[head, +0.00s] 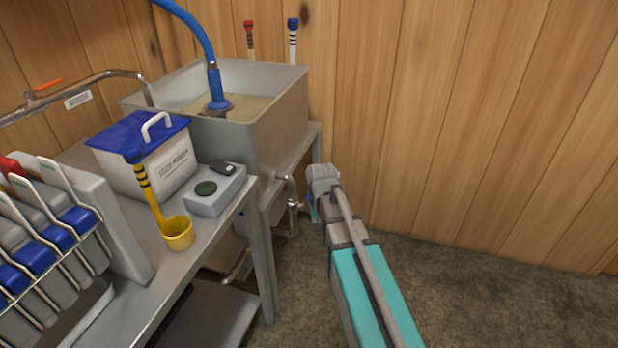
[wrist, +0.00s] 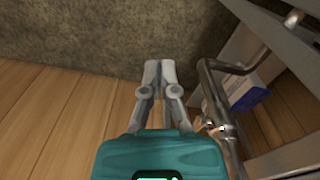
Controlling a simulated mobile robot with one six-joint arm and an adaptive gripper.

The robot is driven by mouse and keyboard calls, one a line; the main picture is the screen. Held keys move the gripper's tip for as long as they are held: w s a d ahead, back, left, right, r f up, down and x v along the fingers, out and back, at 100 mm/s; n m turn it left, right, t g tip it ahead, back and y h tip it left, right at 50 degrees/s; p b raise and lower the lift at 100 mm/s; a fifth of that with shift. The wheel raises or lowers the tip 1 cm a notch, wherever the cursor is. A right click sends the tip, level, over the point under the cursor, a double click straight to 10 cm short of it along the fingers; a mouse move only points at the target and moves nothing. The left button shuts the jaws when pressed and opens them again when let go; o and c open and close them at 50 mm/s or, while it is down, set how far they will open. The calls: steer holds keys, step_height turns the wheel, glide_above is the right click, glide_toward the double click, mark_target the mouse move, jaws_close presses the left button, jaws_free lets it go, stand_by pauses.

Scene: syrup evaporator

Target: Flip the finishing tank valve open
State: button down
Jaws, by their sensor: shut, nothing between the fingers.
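A steel tank (head: 285,110) with pale liquid in it stands on a metal stand against the wood wall. A bent metal outlet pipe (head: 291,190) comes off its lower right side. In the wrist view the pipe (wrist: 209,85) runs just right of my gripper (wrist: 160,64), with a shiny fitting (wrist: 217,127) at its lower end. I cannot make out the valve handle's position. My gripper is shut and empty, its fingers together and apart from the pipe. In the head view my arm reaches beside the outlet pipe and mostly hides the gripper.
A steel table (head: 215,230) at left holds a blue-lidded bin (head: 140,160), a yellow ladle (head: 178,233) and a grey scale-like box (head: 213,190). A blue hose (head: 205,40) enters the tank. The floor (head: 500,290) to the right is clear.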

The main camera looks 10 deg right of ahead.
mark_target(307, 198)
steer(key=w+r+m+p, duration=0.3)
steer(key=w+r+p, duration=1.1)
steer(key=w+r, duration=0.1)
steer(key=shift+w+r+m, duration=0.3)
steer(key=shift+w, duration=0.6)
steer(key=shift+f, duration=0.15)
step_height(307, 198, down, 14)
steer(key=b, duration=1.3)
